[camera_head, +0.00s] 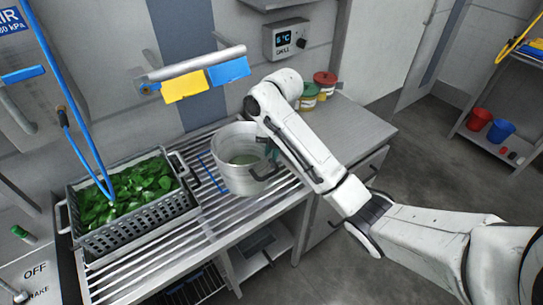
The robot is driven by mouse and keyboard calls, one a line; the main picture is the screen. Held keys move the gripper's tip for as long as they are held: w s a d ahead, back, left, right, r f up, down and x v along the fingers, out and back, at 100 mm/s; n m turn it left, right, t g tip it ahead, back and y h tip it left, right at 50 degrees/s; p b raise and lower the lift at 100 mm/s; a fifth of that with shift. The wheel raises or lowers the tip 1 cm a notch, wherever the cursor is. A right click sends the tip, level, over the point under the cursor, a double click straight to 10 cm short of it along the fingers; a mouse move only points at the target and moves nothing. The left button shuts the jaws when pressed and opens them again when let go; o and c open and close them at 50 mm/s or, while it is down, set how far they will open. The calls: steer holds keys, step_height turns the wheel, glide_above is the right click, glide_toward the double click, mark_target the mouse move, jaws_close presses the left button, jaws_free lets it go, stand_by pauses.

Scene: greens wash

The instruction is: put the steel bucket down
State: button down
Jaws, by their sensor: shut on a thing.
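The steel bucket (232,176) is upright over the slatted metal rack (165,258), in the middle of the view. Something pale green shows inside it. My arm reaches in from the right, and my gripper (268,146) is at the bucket's right side, shut on the bucket near its rim. My arm's end link partly hides the fingers. I cannot tell whether the bucket's base touches the slats or hangs just above them.
A grey perforated crate of leafy greens (133,228) stands left of the bucket, with a blue hose over it. Lidded tubs (325,84) stand on the steel counter (352,125) behind my arm. Slats in front of the bucket are bare.

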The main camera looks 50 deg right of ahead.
steer(key=w+d+f+b, duration=0.3)
steer(key=w+d+f, duration=0.2)
steer(key=f, duration=0.5)
steer(key=shift+d+b, duration=0.35)
steer(key=shift+d, duration=0.05)
steer(key=shift+w+f, duration=0.1)
steer(key=shift+f, duration=0.1)
steer(key=c, duration=1.3)
jaws_free()
steer(key=shift+f, duration=0.1)
steer(key=shift+o, duration=0.2)
step_height(320, 180, up, 12)
steer(key=s, duration=0.1)
steer(key=shift+d, duration=0.35)
steer(key=shift+s, duration=0.1)
